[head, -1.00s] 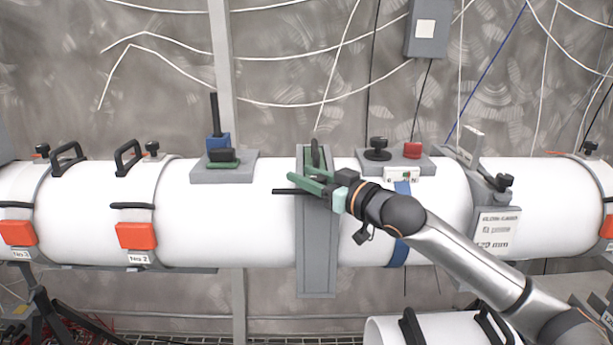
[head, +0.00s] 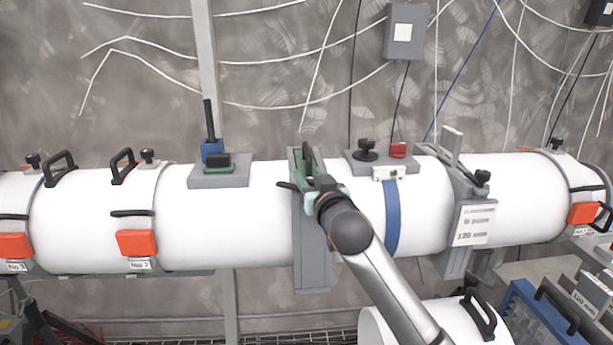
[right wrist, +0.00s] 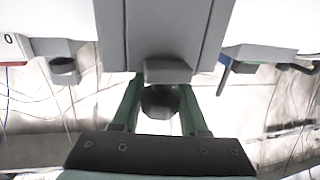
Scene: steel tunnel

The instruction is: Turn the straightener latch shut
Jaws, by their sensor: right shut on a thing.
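The straightener is a tall grey housing (head: 311,265) across the middle of the white tube in the head view; its grey body (right wrist: 165,28) fills the top of the right wrist view. A dark latch handle (head: 287,186) sticks out a little to the left near its top. My right gripper (head: 308,168) has green fingers and is at the top of the housing. In the right wrist view, the fingers (right wrist: 158,90) stand on either side of a dark rounded part (right wrist: 159,101), apparently the latch, shut on it. My arm and gripper hide much of it. My left gripper is out of view.
The white tube (head: 255,225) runs left to right. A grey plate (head: 219,182) with a blue block and black post sits left of the housing. Right of it are black and red knobs (head: 398,150), a blue band (head: 392,220) and a clamp (head: 470,185).

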